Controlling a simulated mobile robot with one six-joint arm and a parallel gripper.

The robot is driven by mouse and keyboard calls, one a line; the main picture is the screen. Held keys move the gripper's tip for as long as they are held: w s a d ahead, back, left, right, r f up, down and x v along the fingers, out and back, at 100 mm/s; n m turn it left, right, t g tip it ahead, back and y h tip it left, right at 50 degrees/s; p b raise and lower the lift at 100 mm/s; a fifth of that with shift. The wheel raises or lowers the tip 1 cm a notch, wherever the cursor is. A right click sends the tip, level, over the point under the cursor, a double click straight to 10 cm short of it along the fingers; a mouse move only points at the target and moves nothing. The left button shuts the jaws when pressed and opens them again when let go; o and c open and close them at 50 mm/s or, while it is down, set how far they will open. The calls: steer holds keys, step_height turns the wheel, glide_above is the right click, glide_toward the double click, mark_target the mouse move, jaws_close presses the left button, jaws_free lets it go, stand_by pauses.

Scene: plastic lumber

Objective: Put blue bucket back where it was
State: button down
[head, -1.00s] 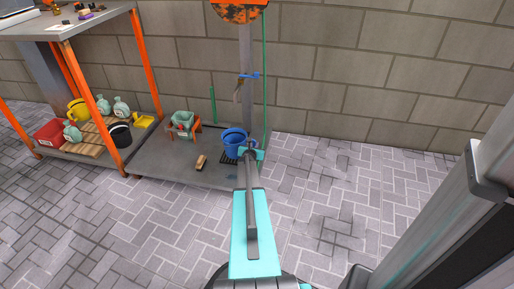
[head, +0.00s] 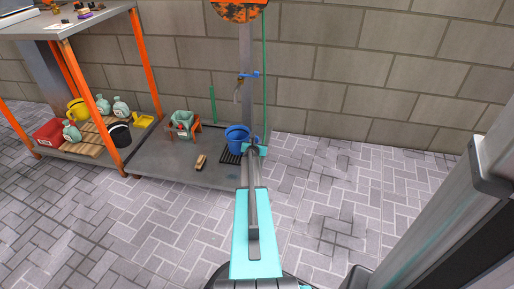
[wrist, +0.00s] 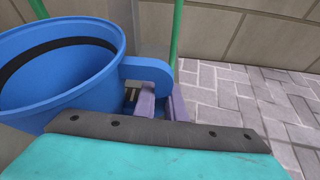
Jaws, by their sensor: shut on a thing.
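The blue bucket (head: 237,138) is upright over the dark grate (head: 230,156) below the tap (head: 240,86). Whether its base touches the grate is hard to tell. In the wrist view the bucket (wrist: 70,75) fills the left side, with its open top and dark inner band showing. My gripper (wrist: 162,104) is shut on the rounded blue tab at the bucket's right side. In the head view my gripper (head: 255,149) is at the bucket's right, partly hidden by my arm.
A brush (head: 201,161) and a stool with a green item (head: 183,125) stand on the grey platform (head: 165,168) to the left. A green hose or pole runs beside the grey post (head: 246,50). Open paving (head: 340,190) lies to the right.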

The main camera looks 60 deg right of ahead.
steer(key=shift+f+b, duration=0.7)
steer(key=shift+f, duration=0.6)
steer(key=shift+f, duration=0.15)
steer(key=c, duration=1.8)
jaws_free()
steer(key=shift+r, duration=0.25)
steer(key=shift+p+v, duration=0.85)
steer(key=shift+v, duration=5.15)
steer(key=shift+f, duration=0.1)
